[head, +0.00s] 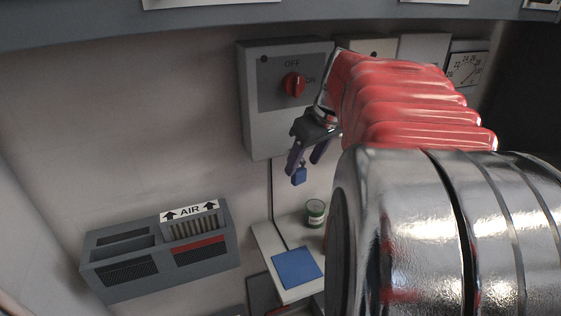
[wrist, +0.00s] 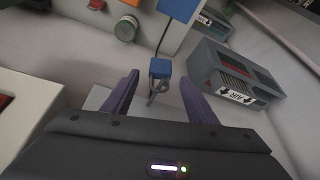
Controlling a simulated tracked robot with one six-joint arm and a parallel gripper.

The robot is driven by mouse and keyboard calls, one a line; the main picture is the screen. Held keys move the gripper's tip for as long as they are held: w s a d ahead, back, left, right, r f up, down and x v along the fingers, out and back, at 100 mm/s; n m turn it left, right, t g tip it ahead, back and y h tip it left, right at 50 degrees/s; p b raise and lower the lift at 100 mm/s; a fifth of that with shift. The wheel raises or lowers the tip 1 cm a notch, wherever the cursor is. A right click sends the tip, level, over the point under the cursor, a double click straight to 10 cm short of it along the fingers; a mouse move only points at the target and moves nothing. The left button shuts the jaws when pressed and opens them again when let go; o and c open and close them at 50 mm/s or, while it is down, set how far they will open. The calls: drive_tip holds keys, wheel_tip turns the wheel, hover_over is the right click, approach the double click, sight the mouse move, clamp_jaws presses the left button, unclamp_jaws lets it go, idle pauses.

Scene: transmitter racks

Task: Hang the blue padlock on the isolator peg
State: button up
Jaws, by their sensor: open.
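The blue padlock (head: 299,176) shows just below my fingertips in the head view. In the wrist view the blue padlock (wrist: 161,68) is between and slightly beyond the fingertips, its grey shackle toward my gripper. My gripper (head: 304,165) is open, with its purple fingers pointing down by the lower right of the grey isolator box (head: 262,125). The wrist view shows the open gripper (wrist: 160,78) with a finger on each side of the padlock, with gaps. The red isolator knob (head: 293,84) sits between OFF and ON marks. I cannot make out the peg or what supports the padlock.
A grey AIR vent unit (head: 160,250) is on the wall at lower left. The wall left of the isolator is clear.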

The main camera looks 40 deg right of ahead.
drive_tip(key=v, duration=0.9)
drive_tip(key=shift+r, duration=0.1)
drive_tip(key=s+a+f, duration=0.2)
drive_tip(key=a+f, duration=0.3)
drive_tip(key=a, duration=0.4)
drive_tip(key=s+a+f, duration=0.2)
drive_tip(key=a+f, duration=0.3)
drive_tip(key=a, duration=0.4)
drive_tip(key=s+a+f+t, duration=0.1)
drive_tip(key=a+f, duration=0.4)
drive_tip(key=a, duration=0.5)
drive_tip(key=shift+s, duration=0.9)
